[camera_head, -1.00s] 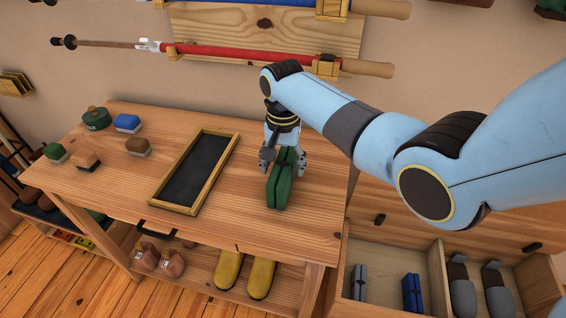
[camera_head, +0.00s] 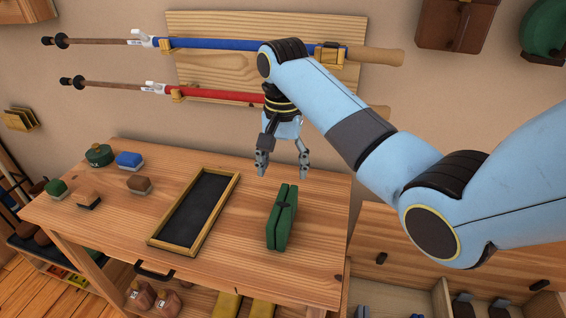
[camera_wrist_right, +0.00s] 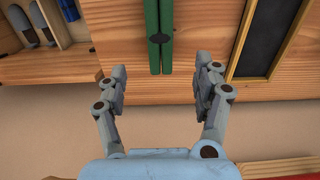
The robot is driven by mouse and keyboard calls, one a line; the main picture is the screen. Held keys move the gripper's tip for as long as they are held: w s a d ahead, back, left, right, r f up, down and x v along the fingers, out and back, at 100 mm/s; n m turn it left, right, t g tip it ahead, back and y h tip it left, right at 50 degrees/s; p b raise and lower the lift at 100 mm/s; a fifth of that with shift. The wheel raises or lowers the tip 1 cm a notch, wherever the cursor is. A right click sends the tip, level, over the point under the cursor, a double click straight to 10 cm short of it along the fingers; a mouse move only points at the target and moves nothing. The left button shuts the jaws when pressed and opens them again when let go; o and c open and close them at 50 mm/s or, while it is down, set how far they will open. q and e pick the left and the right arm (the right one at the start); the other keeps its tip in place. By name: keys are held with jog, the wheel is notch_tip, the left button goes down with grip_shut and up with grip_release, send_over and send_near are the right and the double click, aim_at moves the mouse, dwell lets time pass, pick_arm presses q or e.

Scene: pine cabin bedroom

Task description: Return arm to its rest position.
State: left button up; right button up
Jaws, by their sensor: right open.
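My right gripper (camera_head: 283,166) is open and empty in the head view, raised above the back part of the wooden table. A green folded object (camera_head: 282,217) with a dark middle lies on the table just below and in front of it, apart from the fingers. In the right wrist view, the open fingers (camera_wrist_right: 161,80) point toward the table, and the green object (camera_wrist_right: 152,35) shows beyond them with nothing between the fingertips. My right arm comes in from the right. My left gripper is not in view.
A black tray with a wooden rim (camera_head: 232,186) lies on the table (camera_head: 130,212) left of the green object. Several brushes and a green tin (camera_head: 99,155) stand at the left. Two poles, blue (camera_head: 215,43) and red (camera_head: 225,95), hang on the wall behind my right arm. An open drawer sits at lower right.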

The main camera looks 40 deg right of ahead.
jog(key=shift+r, duration=0.15)
dwell(0.4)
jog(key=s+f+n+t, duration=0.1)
jog(key=s+f+n, duration=0.3)
jog(key=s, duration=0.7)
jog(key=s+a+r+n+t, duration=0.1)
jog(key=s+r+n, duration=0.2)
jog(key=s, duration=0.5)
jog(key=s+a+r+n+t, duration=0.2)
jog(key=s+r+n, duration=0.15)
jog(key=s, duration=0.35)
notch_tip(320, 180, down, 36)
jog(key=s+d+g+b, duration=0.2)
jog(key=d+b, duration=0.1)
jog(key=b, duration=0.6)
jog(key=s+f+g+b, duration=0.1)
jog(key=s+f+b, duration=0.5)
jog(key=s+f, duration=1.2)
notch_tip(320, 180, down, 4)
jog(key=shift+s+d+f+h+b, duration=0.15)
jog(key=shift+s+d+h+b, duration=0.15)
jog(key=shift+d+h, duration=0.1)
